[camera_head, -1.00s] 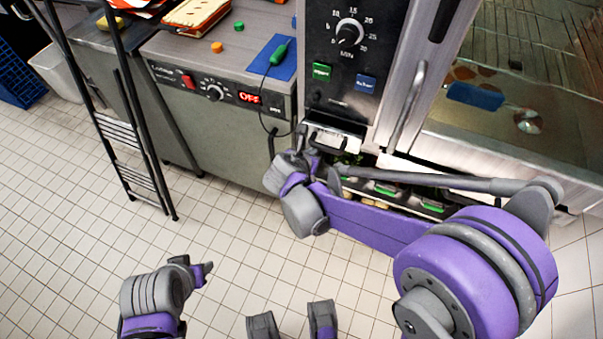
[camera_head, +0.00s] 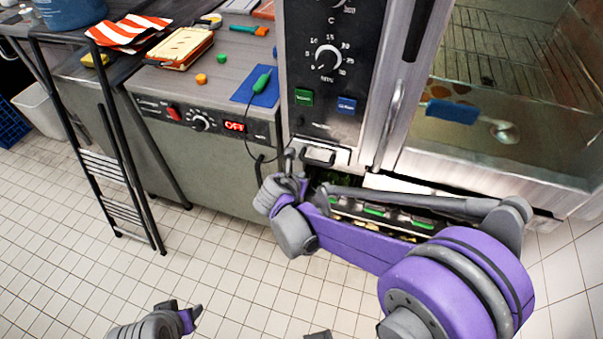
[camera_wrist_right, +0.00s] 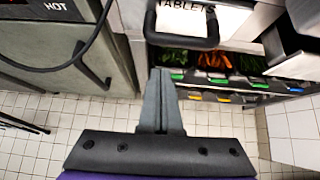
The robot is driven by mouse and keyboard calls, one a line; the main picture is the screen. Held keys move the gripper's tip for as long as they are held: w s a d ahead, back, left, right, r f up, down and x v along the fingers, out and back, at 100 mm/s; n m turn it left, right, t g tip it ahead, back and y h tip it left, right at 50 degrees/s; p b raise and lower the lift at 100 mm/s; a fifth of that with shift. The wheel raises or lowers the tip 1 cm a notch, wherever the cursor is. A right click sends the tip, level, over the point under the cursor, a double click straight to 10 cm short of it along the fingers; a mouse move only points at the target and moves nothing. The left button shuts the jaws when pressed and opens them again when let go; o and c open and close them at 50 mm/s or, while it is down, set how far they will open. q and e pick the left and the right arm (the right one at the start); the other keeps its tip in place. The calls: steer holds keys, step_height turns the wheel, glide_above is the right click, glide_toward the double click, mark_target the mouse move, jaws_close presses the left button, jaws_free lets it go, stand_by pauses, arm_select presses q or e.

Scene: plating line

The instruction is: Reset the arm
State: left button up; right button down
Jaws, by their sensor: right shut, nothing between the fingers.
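My right arm crosses the head view from the right. Its gripper (camera_head: 290,160) is in front of the oven's lower left corner. In the right wrist view its two fingers (camera_wrist_right: 161,95) are together with nothing between them, pointing at a dark-handled drawer (camera_wrist_right: 182,42) labelled "TABLETS". The fingertips look just short of the handle; whether they touch it I cannot tell. Part of my left arm's end (camera_head: 185,318) shows at the bottom left of the head view, over the floor. Its finger opening cannot be made out.
The oven (camera_head: 325,110) stands ahead, with vegetable pans (camera_head: 375,212) below it, partly behind my right arm. A grey counter unit (camera_head: 185,115) reading OFF is left of it. A black rack (camera_head: 120,170) stands further left. The tiled floor (camera_head: 200,255) is clear.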

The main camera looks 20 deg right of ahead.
arm_select(q)
steer(key=shift+s+a+r+p, duration=0.1)
steer(key=shift+s+r+p, duration=0.15)
steer(key=shift+r+p, duration=0.5)
arm_select(e)
steer(key=v, duration=1)
steer(key=shift+s+a, duration=0.3)
steer(key=shift+s, duration=0.15)
